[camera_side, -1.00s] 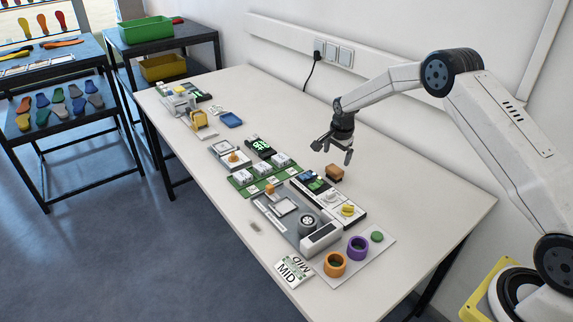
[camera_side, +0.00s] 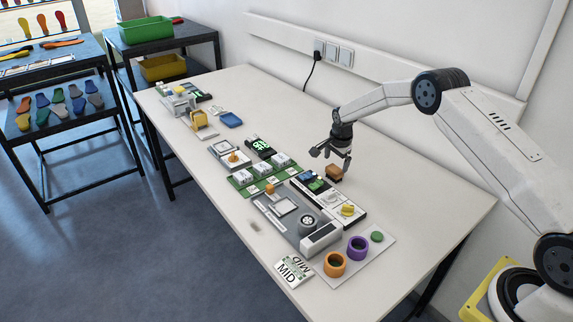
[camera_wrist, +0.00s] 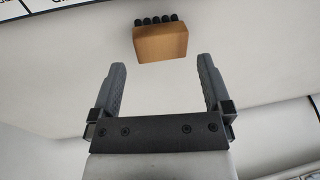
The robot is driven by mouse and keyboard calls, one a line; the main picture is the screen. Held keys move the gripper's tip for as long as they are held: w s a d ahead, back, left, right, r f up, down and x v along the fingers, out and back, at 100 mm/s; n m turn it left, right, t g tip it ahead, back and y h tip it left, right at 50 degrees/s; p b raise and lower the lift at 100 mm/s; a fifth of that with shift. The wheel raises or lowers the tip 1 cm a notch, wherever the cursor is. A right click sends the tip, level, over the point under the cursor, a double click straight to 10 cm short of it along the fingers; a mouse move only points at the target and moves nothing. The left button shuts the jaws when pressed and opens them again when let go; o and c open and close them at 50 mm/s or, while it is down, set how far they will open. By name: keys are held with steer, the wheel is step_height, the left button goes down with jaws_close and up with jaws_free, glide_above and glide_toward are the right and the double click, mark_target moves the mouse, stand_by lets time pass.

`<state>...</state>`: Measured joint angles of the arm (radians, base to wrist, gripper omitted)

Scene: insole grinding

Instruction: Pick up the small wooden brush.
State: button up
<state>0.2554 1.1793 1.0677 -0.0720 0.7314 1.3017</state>
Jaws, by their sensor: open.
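The small wooden brush (camera_side: 334,173) is a brown block on the white table, just behind the white strip of parts. In the wrist view the brush (camera_wrist: 161,43) shows a tan face with a row of dark bristle tufts along its far edge. My gripper (camera_side: 332,163) is low over the table, close to the brush. In the wrist view my gripper (camera_wrist: 164,68) has its two grey fingers spread wide with nothing between them. The brush lies ahead of the fingertips, roughly centred between them, and apart from them.
A white strip (camera_side: 331,196) with several small parts lies in front of the brush. A grey machine (camera_side: 290,215) and orange (camera_side: 334,263) and purple (camera_side: 357,248) rings are nearer the front. The table (camera_side: 420,180) is clear to the right of the brush.

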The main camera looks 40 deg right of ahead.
mark_target(335, 169)
steer(key=shift+f, duration=0.1)
steer(key=shift+w+d+f, duration=0.15)
steer(key=shift+f, duration=0.65)
steer(key=shift+w+d+f, duration=0.1)
steer(key=shift+f, duration=0.75)
steer(key=shift+w+d+f, duration=0.15)
steer(key=shift+f, duration=0.65)
steer(key=c, duration=0.9)
steer(key=shift+c, duration=0.2)
steer(key=shift+r, duration=0.1)
